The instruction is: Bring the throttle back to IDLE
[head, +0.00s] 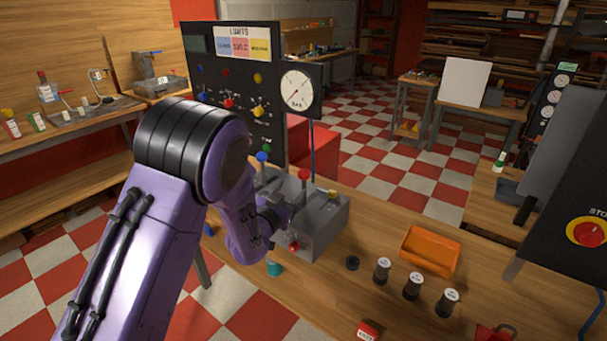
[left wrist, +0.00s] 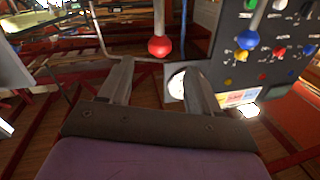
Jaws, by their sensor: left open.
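A grey lever box (head: 318,222) stands on the wooden bench. Upright levers rise from it, one with a red ball knob (head: 303,174) and one with a blue ball knob (head: 262,157). I cannot read an IDLE mark or tell which lever is the throttle. My left gripper (head: 272,216) is beside the box's left side, mostly hidden by my purple wrist. In the left wrist view the fingers (left wrist: 158,78) are spread and empty. The red knob (left wrist: 158,46) on its grey rod shows just beyond the fingertips, apart from them. My right gripper is not in view.
A black panel (head: 222,75) with coloured knobs and a round gauge (head: 297,90) stand behind the box. To its right lie an orange tray (head: 430,250) and several dark cylinders (head: 412,286). A teal cap (head: 274,268) sits near the bench's front edge.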

